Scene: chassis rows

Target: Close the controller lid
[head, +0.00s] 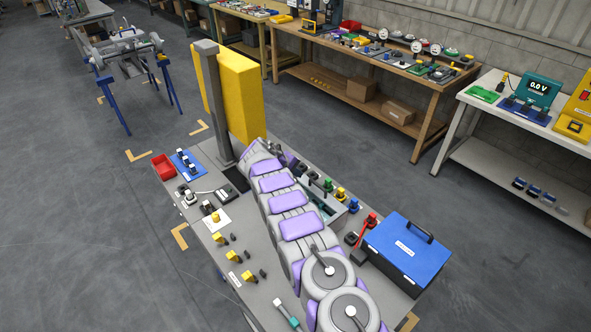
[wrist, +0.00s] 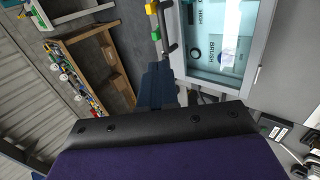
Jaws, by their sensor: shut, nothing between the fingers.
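In the head view my arm mostly hides the gripper.
A tall yellow panel (head: 240,97) stands by a grey post (head: 213,105) at the bench's far end. A blue case (head: 408,252) sits at right. Open floor lies left.

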